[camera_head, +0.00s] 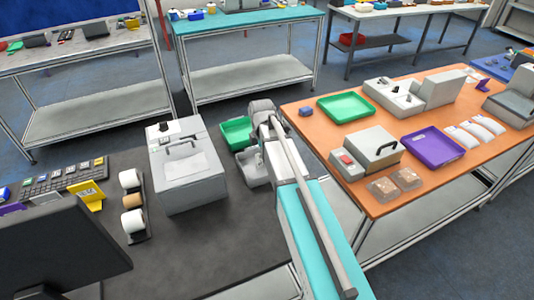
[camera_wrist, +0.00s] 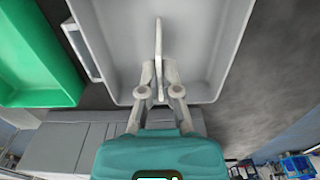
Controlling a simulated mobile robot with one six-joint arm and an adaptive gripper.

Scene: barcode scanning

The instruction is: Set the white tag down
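The white tag (camera_wrist: 158,38) shows edge-on in the wrist view as a thin upright strip. My gripper (camera_wrist: 158,74) is shut on it, with a finger against each side. The tag and fingertips are over the inside of a light grey bin (camera_wrist: 205,50). I cannot tell whether the tag touches the bin's floor. In the head view the grey bin (camera_head: 251,170) stands on the dark table, partly covered by my arm. The tag and the fingertips are hidden there.
A green bin (camera_wrist: 30,50) stands left of the grey one, and it shows behind it in the head view (camera_head: 236,131). A grey machine (camera_head: 187,170) with a handle is to the left. An orange table (camera_head: 300,118) with trays is to the right.

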